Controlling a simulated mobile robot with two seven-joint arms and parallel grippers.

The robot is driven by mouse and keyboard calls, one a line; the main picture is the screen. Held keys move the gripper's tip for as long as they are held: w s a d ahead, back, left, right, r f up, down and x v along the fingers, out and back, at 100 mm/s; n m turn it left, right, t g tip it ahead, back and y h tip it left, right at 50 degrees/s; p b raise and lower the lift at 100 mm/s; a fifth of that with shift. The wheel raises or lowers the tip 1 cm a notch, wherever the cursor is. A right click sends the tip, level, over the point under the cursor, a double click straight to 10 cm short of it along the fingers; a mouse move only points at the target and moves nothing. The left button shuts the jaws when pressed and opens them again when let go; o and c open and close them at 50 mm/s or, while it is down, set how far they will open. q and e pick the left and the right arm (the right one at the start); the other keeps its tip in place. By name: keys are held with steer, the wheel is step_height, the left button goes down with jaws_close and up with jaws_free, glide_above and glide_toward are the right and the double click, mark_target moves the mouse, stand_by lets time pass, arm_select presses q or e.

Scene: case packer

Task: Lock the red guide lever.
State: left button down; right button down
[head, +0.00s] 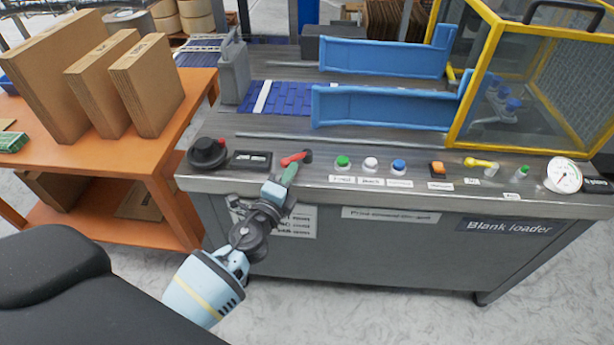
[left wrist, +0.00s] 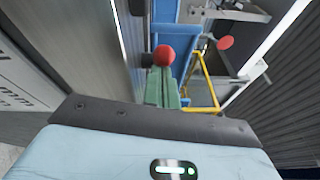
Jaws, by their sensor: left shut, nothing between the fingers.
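The red guide lever (head: 294,158) is on the front control panel of the blank loader, its red handle pointing left from a dark pivot (head: 308,156). My left gripper (head: 290,172) is at the panel's front edge, with green fingers shut and empty. Its fingertips are just below the lever in the head view; I cannot tell whether they touch it. In the left wrist view, a red round knob (left wrist: 164,56) shows right at the tips of the green fingers (left wrist: 160,84). My right gripper is out of view.
A black knob (head: 207,153) and a small black display (head: 251,160) sit left of the lever. Green, white and blue buttons (head: 371,164) are to its right, then a gauge (head: 563,175). Blue guides (head: 385,107) stand behind. An orange table (head: 150,150) with cardboard is at left.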

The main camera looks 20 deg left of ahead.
mark_target(279, 174)
arm_select(q)
steer(key=shift+w+a+b, duration=0.25)
steer(key=shift+a+b, duration=0.05)
steer(key=shift+a, duration=0.85)
steer(key=shift+w+a, duration=0.2)
steer(key=shift+a, duration=0.3)
arm_select(e)
steer(key=shift+w+f, duration=0.15)
steer(key=shift+f, duration=0.2)
arm_select(q)
steer(key=shift+f, duration=0.1)
arm_select(e)
steer(key=shift+f, duration=0.1)
